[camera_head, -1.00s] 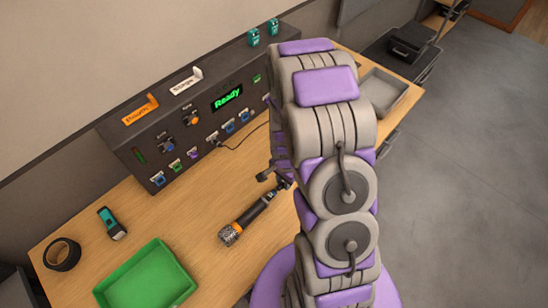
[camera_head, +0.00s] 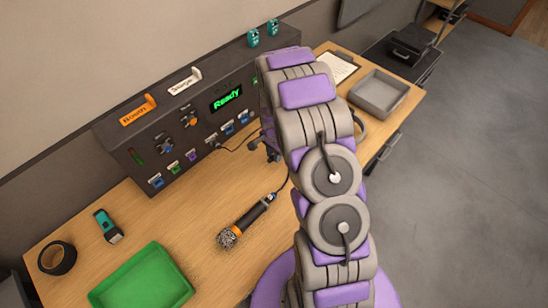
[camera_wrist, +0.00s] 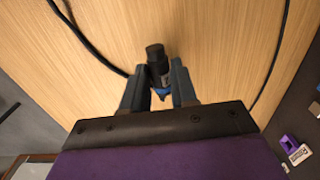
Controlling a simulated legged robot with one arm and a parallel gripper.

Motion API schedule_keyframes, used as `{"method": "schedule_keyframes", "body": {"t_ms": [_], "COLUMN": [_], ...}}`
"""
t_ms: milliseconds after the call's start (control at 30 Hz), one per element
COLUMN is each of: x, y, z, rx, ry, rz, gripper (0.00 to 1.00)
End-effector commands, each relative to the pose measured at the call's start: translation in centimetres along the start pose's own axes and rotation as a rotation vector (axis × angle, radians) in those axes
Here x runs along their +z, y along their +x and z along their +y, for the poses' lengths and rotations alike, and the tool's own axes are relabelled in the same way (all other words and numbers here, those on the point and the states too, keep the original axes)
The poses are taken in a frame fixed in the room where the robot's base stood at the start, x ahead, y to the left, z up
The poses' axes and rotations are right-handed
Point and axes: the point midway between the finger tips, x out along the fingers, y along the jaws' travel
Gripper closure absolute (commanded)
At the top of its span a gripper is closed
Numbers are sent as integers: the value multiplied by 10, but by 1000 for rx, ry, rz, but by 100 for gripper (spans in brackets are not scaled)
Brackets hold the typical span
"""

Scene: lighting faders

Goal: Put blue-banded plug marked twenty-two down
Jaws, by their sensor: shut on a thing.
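My gripper (camera_wrist: 158,88) is shut on a dark plug (camera_wrist: 156,62) with a blue band near its lower end in the wrist view. The plug stands out between the two fingers, over the bare wooden desk (camera_wrist: 200,30). Its marking is too small to read, and I cannot tell how high it is above the desk. In the head view my gripper (camera_head: 262,150) shows only in part, at the left of my arm, in front of the console (camera_head: 185,120). The plug cannot be made out there.
A microphone (camera_head: 245,222) lies on the desk. A green tray (camera_head: 145,281), a black tape roll (camera_head: 57,258) and a teal torch (camera_head: 108,226) are at the left. A grey tray (camera_head: 379,93) and a clipboard (camera_head: 338,67) are at the right. Black cables (camera_wrist: 85,40) cross the desk.

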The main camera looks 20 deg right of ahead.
Motion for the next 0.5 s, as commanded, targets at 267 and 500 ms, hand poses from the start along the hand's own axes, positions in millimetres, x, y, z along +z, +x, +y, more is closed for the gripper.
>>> {"method": "schedule_keyframes", "body": {"t_ms": [267, 500], "x": [0, 0], "y": [25, 26], "z": [1, 0], "rx": [1, 1], "ry": [-1, -1], "rz": [-1, -1], "gripper": [100, 100]}}
